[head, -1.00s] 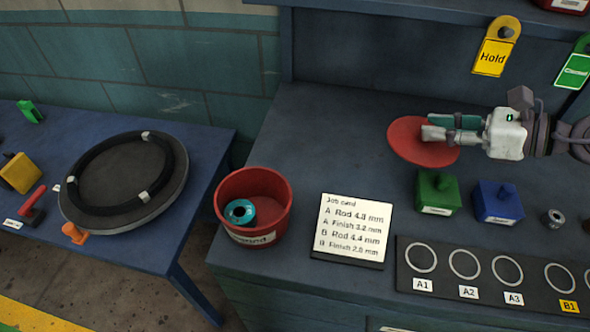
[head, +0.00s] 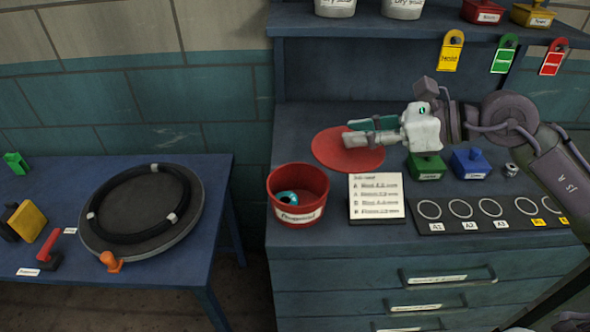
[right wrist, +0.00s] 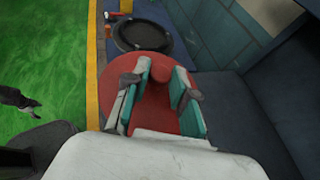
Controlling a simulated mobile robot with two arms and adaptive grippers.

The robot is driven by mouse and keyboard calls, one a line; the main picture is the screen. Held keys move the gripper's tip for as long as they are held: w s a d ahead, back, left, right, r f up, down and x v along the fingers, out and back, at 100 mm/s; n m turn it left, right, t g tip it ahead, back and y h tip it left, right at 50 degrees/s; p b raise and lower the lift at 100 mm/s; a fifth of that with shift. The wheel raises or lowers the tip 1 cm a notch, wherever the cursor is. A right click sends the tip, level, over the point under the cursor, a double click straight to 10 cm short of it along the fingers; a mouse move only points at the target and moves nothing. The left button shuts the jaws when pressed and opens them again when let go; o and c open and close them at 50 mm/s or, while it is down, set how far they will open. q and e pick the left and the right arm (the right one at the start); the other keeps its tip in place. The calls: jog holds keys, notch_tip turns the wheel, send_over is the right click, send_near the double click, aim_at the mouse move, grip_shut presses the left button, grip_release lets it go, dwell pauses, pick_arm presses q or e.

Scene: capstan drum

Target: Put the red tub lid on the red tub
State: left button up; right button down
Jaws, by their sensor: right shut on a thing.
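The red tub lid (head: 330,150) is a flat red disc, held by my right gripper (head: 352,135) above the blue bench, up and right of the tub in the head view. In the right wrist view the lid (right wrist: 150,75) shows between and beyond the teal finger pads of the gripper (right wrist: 160,90), which hide the grasped part. The red tub (head: 298,207) stands open and upright at the bench's left front edge, with a teal ring-shaped part (head: 287,199) inside. The lid is apart from the tub. My left gripper is not in view.
A job card (head: 376,196) stands right of the tub. Green (head: 427,167) and blue (head: 470,163) boxes and a dark strip with rings (head: 480,213) lie farther right. A gap separates the bench from the left table (head: 52,172), which bears a round drum (head: 140,236).

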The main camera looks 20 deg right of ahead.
aim_at(319, 148)
jog(key=p+x, duration=0.1)
jog(key=x, duration=0.1)
jog(key=p+x, duration=0.1)
jog(key=x, duration=0.1)
jog(key=shift+s+a, duration=0.15)
jog(key=shift+a, duration=0.15)
jog(key=a+f, duration=0.1)
jog(key=w+a+f+p, duration=0.1)
jog(key=w+a+f, duration=0.1)
jog(key=a, duration=0.1)
jog(key=shift+p, duration=0.3)
jog(key=shift+a+f, duration=0.2)
jog(key=shift+a, duration=0.05)
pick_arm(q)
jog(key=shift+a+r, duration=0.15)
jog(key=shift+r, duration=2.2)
pick_arm(e)
jog(key=shift+d+f, duration=0.1)
jog(key=shift+f, duration=2.5)
jog(key=c, duration=0.9)
grip_release()
jog(key=shift+r, duration=0.1)
jog(key=shift+c, duration=0.2)
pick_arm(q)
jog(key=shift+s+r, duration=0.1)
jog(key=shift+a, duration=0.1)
